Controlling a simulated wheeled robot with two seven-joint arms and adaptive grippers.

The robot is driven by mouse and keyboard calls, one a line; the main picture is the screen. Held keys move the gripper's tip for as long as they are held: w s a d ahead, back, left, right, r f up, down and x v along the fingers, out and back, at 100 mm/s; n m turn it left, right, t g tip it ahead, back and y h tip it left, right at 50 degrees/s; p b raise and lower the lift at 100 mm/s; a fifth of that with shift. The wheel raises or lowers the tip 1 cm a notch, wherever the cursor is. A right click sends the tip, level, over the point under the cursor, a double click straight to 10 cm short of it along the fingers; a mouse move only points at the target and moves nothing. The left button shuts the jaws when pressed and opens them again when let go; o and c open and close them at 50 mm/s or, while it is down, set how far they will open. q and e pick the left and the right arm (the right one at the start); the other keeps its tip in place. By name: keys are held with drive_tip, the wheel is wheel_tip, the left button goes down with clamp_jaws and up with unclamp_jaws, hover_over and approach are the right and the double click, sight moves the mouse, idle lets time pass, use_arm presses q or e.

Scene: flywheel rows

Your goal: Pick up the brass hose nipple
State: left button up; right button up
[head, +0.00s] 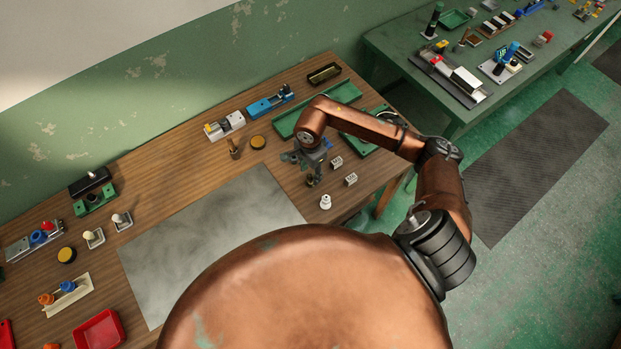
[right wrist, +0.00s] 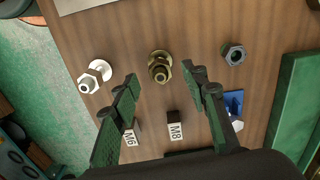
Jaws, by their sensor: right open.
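The brass hose nipple (right wrist: 160,67) stands on the wooden table, near the top middle of the right wrist view. In the head view it is a small dark brass piece (head: 313,180) just below my right gripper (head: 306,158). In the right wrist view my right gripper (right wrist: 159,80) is open and empty, its two dark fingers pointing toward the nipple. The nipple appears between the fingertips in that picture; I cannot tell how far above it they are. My left gripper is not in view.
A white fitting (right wrist: 95,76) stands left of the nipple, and a dark hex nut (right wrist: 234,54) lies right of it. Blocks marked M6 (right wrist: 130,134) and M8 (right wrist: 175,126) are close by. A green tray (right wrist: 296,102) is at the right. A grey mat (head: 215,235) offers clear space.

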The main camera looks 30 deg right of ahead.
sight(310, 176)
drive_tip(key=shift+f+p, duration=0.3)
drive_tip(key=shift+f, duration=1.6)
drive_tip(key=shift+c, duration=0.6)
clamp_jaws()
